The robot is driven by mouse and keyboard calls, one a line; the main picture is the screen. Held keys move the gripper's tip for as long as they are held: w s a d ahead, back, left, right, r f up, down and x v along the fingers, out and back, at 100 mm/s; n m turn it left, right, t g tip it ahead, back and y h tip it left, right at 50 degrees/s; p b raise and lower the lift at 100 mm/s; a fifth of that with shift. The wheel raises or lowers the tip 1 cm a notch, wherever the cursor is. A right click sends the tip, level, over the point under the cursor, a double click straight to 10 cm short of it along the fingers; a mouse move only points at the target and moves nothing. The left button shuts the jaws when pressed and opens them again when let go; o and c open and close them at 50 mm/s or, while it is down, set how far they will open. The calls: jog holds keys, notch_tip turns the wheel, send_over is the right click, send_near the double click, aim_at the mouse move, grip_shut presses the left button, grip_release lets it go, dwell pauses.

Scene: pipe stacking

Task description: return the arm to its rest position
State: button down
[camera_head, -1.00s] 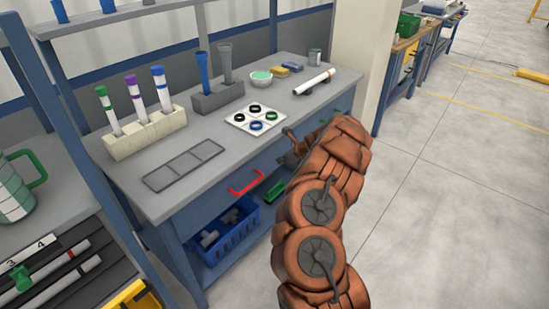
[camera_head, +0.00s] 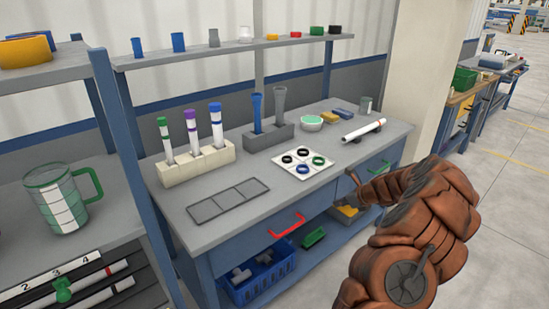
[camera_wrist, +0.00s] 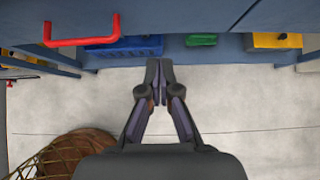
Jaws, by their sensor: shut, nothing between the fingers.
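My arm (camera_head: 420,235) is brown and padded, folded at the right of the head view in front of the workbench. My gripper (camera_wrist: 160,72) shows in the wrist view with its two dark fingers together and nothing between them. It is over the pale floor, in front of the bench's blue front edge. In the head view only a small part of the wrist end (camera_head: 352,180) shows near the drawer front, and the fingertips cannot be made out there.
The grey workbench (camera_head: 215,225) carries a white rack (camera_head: 195,168) with three capped tubes, a grey holder (camera_head: 268,137), a ring tray (camera_head: 303,172) and a white pipe (camera_head: 364,130). A red drawer handle (camera_head: 287,226) juts out. Floor (camera_head: 500,215) at the right is clear.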

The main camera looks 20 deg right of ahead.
jog(key=s+a+r+n+g+y+p, duration=0.15)
jog(key=a+r+n, duration=0.5)
jog(key=a, duration=0.65)
jog(key=s+a+r+n+g+y, duration=0.2)
jog(key=a+r+n, duration=0.5)
jog(key=a, duration=0.5)
jog(key=s+a+r+n+g, duration=0.2)
jog(key=s+a+r+n, duration=0.25)
jog(key=s+a, duration=0.3)
jog(key=s+a+r+n+g+h+p, duration=0.1)
jog(key=s+a+r+n, duration=0.2)
jog(key=s, duration=0.5)
jog(key=s+a+n+g+h+p, duration=0.1)
jog(key=s+a+n+g, duration=0.15)
jog(key=s+n, duration=0.4)
jog(key=s+d+n+h, duration=0.2)
jog(key=s, duration=0.7)
jog(key=s+d+n+g+h+p, duration=0.1)
jog(key=s+n+h, duration=0.1)
jog(key=s, duration=0.7)
jog(key=shift+s+d+n, duration=0.3)
jog(key=shift+d+n, duration=0.1)
jog(key=shift+n, duration=0.05)
jog(key=shift+a+f, duration=0.1)
